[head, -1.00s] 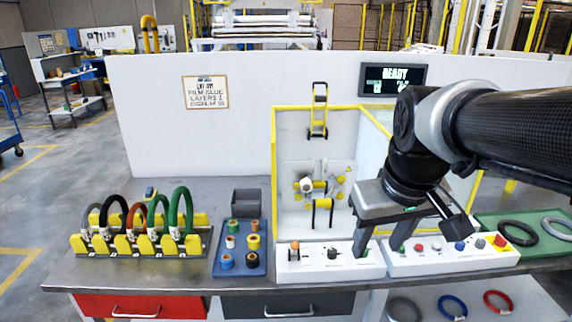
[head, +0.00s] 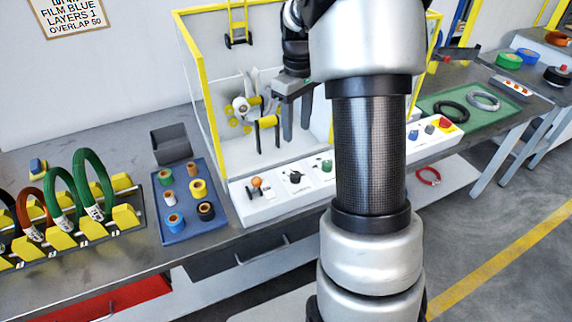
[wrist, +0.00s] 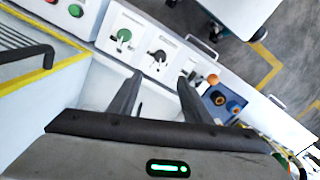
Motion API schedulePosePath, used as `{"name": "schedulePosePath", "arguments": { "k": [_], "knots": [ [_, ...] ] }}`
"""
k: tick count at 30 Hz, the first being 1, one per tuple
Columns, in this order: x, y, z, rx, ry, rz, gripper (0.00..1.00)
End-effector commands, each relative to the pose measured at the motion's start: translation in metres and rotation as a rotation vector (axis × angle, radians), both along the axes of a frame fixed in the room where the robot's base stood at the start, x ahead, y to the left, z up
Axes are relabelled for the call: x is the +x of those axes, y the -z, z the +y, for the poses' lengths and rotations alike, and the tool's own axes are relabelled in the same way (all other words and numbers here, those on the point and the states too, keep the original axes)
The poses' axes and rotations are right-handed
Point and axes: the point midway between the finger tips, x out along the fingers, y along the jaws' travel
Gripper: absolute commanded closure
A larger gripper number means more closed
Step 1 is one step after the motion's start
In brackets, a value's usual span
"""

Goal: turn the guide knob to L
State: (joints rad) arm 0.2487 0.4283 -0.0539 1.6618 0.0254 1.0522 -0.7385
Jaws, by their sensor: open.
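The white control box (head: 245,209) stands at the bench's front edge, below the yellow-framed machine. It carries an orange-tipped lever (head: 257,183), a black knob (head: 295,177) and a green knob (head: 326,166). Their labels are too small to read, so I cannot tell which is the guide knob or where it points. The wrist view shows the green knob (wrist: 124,36), black knob (wrist: 157,57) and orange-tipped lever (wrist: 212,79). My gripper (head: 296,132) is open and empty, above and behind the box, fingers down. In the wrist view the black knob appears beyond the gap between my fingertips (wrist: 160,80).
A blue tray (head: 186,232) with several tape rolls lies left of the box, before a grey bin (head: 171,145). A rack of coils (head: 75,232) stands further left. The machine's yellow frame (head: 207,108) and roller parts (head: 243,106) are close to my gripper.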

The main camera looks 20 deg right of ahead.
Motion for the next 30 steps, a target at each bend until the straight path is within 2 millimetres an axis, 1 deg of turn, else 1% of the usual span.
{"name": "schedulePosePath", "arguments": {
  "k": [5, 15, 21, 25, 30],
  "knots": [
    [-0.001, 0.030, 0.001, 0.001, 0.001, 0.004, 0.55],
    [-0.001, 0.105, 0.001, 0.002, 0.001, 0.003, 0.55],
    [-0.001, 0.142, 0.001, 0.002, 0.000, 0.003, 0.55],
    [-0.001, 0.158, 0.001, 0.001, 0.000, 0.002, 0.55],
    [-0.001, 0.167, 0.001, 0.001, 0.000, 0.000, 0.55]
  ]
}}
